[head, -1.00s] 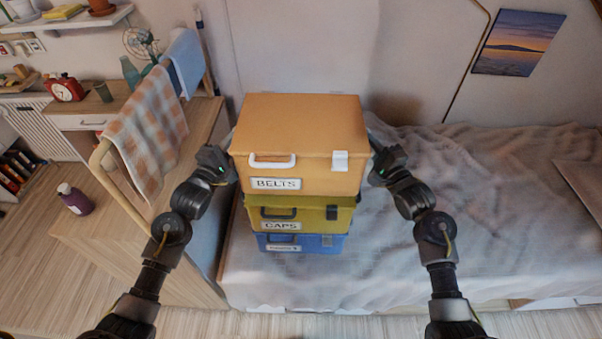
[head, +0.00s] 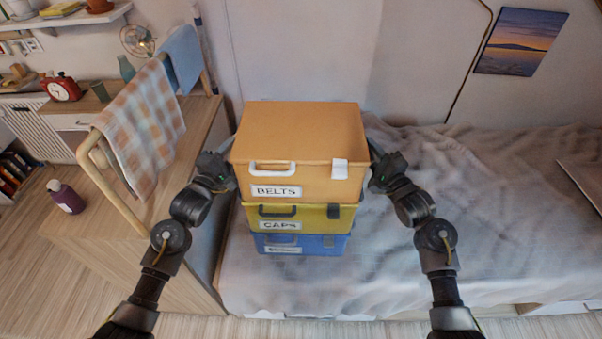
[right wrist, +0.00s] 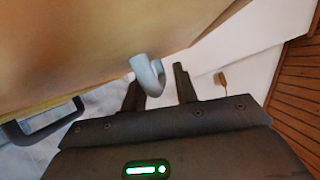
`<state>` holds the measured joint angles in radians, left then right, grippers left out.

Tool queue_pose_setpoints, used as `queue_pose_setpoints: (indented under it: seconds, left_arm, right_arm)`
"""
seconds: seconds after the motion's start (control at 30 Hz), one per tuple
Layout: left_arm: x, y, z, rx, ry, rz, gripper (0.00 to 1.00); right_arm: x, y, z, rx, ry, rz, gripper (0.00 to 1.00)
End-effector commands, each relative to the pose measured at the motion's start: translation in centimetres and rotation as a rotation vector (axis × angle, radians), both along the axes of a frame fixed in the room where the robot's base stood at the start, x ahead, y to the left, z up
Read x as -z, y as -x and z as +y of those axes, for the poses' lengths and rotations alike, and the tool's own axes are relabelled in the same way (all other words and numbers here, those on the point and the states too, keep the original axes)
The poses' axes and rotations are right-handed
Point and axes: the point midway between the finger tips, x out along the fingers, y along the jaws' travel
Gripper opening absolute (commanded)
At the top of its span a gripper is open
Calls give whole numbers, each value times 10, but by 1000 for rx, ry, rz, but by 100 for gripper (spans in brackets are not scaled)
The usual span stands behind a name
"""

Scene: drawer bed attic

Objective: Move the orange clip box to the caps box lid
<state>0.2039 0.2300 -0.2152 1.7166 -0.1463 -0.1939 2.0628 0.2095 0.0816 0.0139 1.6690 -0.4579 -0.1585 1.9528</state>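The orange clip box (head: 300,132), labelled BELTS, sits level on the yellow caps box (head: 322,218). Its base covers the caps lid, and no gap shows between them. Its front handle and clip are white. My left gripper (head: 228,168) is at the orange box's left side; its fingertips are hidden. My right gripper (head: 374,165) is at the right side. In the right wrist view, the right gripper's fingers (right wrist: 159,88) stand apart, with the pale side handle (right wrist: 148,76) of the orange box between their tips and space beside it.
A blue box (head: 315,243) is at the bottom of the stack on the bed (head: 430,260). A wooden desk with a towel rail (head: 105,185) and checked towel (head: 143,125) stands close on the left.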

Motion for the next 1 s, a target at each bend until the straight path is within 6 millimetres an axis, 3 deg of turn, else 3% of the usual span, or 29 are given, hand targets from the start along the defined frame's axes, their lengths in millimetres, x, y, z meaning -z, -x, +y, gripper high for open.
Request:
queue_pose_setpoints:
  seconds: [0.3,0.43,0.8,1.0]
  left_arm:
    - [0,1,0,1,0,0,34]
    - [2,10,3,1,0,2,34]
    - [6,80,28,1,-1,3,34]
    - [7,105,37,1,0,1,34]
  right_arm:
    - [-1,0,0,-1,0,0,34]
    - [0,0,1,-1,0,0,34]
    - [0,0,1,-1,0,0,34]
    - [0,0,1,-1,0,0,34]
